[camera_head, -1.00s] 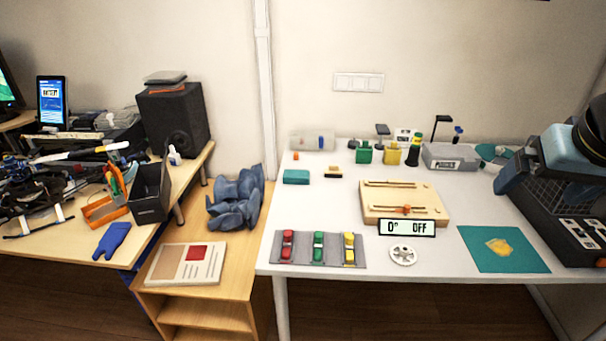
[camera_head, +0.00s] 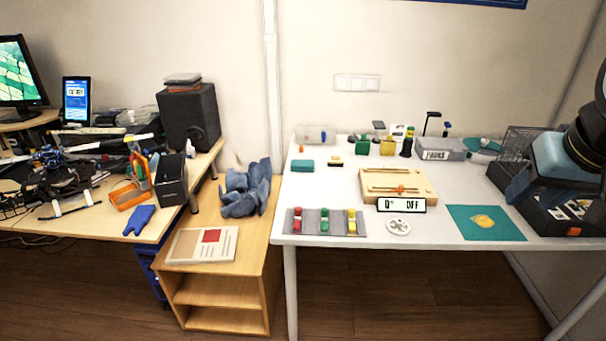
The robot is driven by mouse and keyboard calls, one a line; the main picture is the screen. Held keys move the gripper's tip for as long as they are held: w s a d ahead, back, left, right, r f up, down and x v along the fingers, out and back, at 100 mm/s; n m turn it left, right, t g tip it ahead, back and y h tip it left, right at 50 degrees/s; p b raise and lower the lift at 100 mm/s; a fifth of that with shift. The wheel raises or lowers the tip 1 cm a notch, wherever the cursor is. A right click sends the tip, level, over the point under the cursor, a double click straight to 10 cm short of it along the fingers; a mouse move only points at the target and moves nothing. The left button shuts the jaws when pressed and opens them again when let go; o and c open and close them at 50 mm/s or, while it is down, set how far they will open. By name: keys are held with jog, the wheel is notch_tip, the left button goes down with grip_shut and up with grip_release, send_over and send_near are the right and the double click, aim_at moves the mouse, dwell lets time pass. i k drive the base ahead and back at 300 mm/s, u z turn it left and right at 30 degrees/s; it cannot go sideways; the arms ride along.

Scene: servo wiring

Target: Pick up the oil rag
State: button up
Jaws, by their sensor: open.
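A crumpled blue-grey cloth (camera_head: 246,190), which looks like the oil rag, lies heaped on the top of the low wooden shelf unit, between the two tables and close to the wall. A small flat yellow piece (camera_head: 484,221) lies on a teal mat (camera_head: 459,225) at the right; I cannot tell if it is cloth. Dark and light-blue parts that look like my arm stand at the right edge. I cannot make out my gripper's fingers, and nothing of mine is near the cloth.
An open booklet (camera_head: 190,247) lies in front of the cloth on the shelf unit. The left table holds a black bin (camera_head: 171,180), a speaker (camera_head: 189,118) and a blue glove-like item (camera_head: 138,220). The white table (camera_head: 330,186) carries a wooden board (camera_head: 385,177). Open floor lies in front.

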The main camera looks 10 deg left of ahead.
aim_at(305, 165)
jog(key=k, duration=0.8)
jog(key=u, duration=0.35)
jog(key=i, duration=0.8)
jog(key=u, duration=0.65)
jog(key=i, duration=1.35)
jog(key=z, duration=0.3)
